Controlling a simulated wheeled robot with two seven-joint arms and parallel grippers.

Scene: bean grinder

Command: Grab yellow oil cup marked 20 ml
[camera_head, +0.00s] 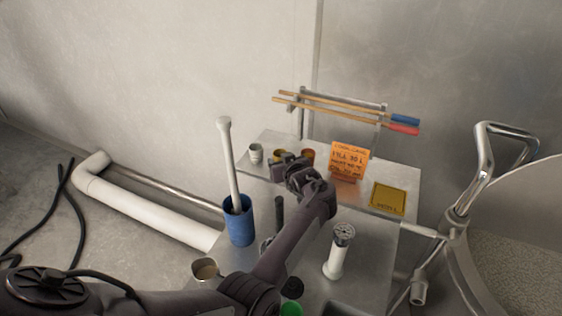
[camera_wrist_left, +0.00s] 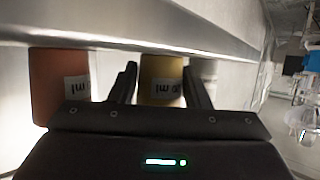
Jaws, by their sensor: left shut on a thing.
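The yellow cup (camera_head: 278,154) stands on the raised back shelf of the metal table, between a pale cup (camera_head: 256,153) and an orange-brown cup (camera_head: 308,157). In the left wrist view the yellow cup (camera_wrist_left: 161,78) is between the two dark fingers, with a white label showing upside-down "ml"; its number is not readable. My left gripper (camera_head: 284,162) reaches over the shelf and is shut on the yellow cup, hiding its lower part in the head view. The orange-brown cup (camera_wrist_left: 58,85) and the pale cup (camera_wrist_left: 209,74) flank the fingers closely. My right gripper is not in view.
An orange note block (camera_head: 349,160) and a yellow square (camera_head: 388,198) are right of the gripper on the shelf. A rack with two sticks (camera_head: 330,106) rises behind. A blue container (camera_head: 239,222) with a pale rod and a white cylinder (camera_head: 338,254) stand in front.

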